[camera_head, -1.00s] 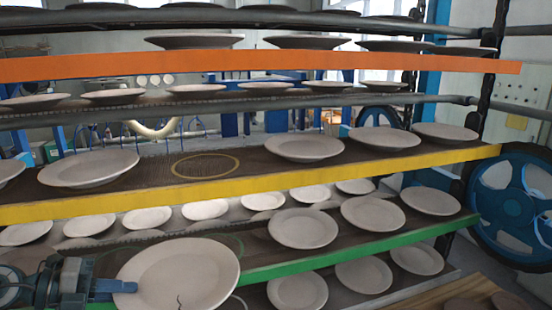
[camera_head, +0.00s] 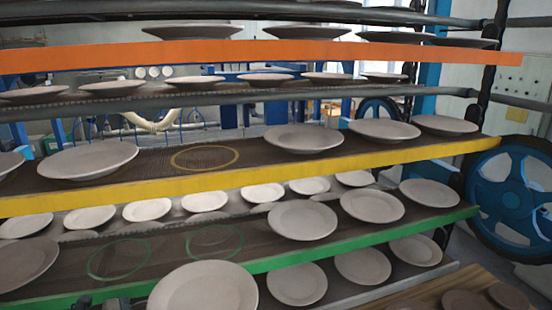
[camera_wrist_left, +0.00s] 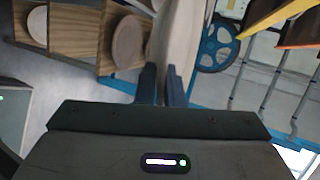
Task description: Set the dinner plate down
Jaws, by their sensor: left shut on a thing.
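A pale dinner plate (camera_head: 203,290) shows at the bottom edge of the head view, its lower part cut off by the frame. It is in front of the green-edged shelf. In the left wrist view the two fingers of my left gripper (camera_wrist_left: 163,85) are closed on the rim of the plate (camera_wrist_left: 180,38), which stands edge-on between them. In the head view only a small dark part near the bottom left may be my left gripper. My right gripper is not in view.
The green-edged shelf (camera_head: 376,237) has two bare green rings (camera_head: 120,260) (camera_head: 215,242), with plates on both sides. The yellow-edged shelf (camera_head: 350,164) has one bare yellow ring (camera_head: 205,158). An orange-edged shelf (camera_head: 300,52) is above. A blue wheel (camera_head: 515,195) stands right.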

